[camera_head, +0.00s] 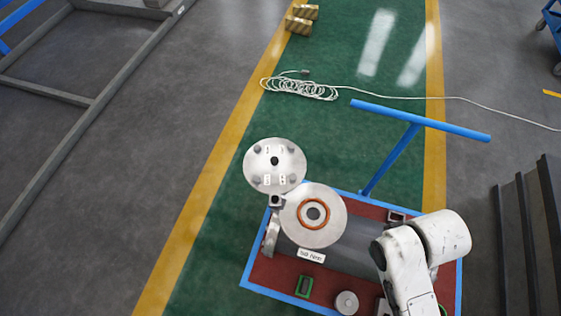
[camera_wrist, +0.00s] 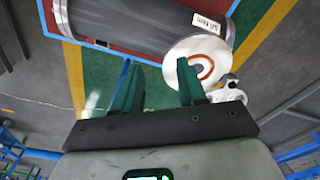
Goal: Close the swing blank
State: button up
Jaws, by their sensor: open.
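The swing blank (camera_head: 274,160) is a round grey metal disc with a dark centre hole and several studs or bolts. It is swung out beside the flange (camera_head: 336,209), up and left of it in the head view, on a hinge bracket (camera_head: 275,200). The flange face carries an orange ring around a dark opening, which is uncovered. The right finger overlaps the flange's edge in the picture; contact is unclear.
The dark shell (camera_head: 352,243) lies on a red, blue-edged stand (camera_head: 262,287). A blue T-shaped bar (camera_head: 420,120) rises behind it. A coiled white cable (camera_head: 300,88) and small boxes (camera_head: 299,22) lie on the green floor. Floor left of the blank is clear.

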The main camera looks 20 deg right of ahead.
aim_at(275, 162)
jog(key=i+j, duration=0.1)
jog(key=j, duration=0.25)
jog(key=i+j, duration=0.15)
jog(key=j, duration=0.25)
jog(key=i+j, duration=0.1)
jog(key=j, duration=0.25)
jog(key=i+j, duration=0.1)
jog(key=j, duration=0.3)
jog(key=i+j, duration=0.15)
jog(key=j, duration=0.2)
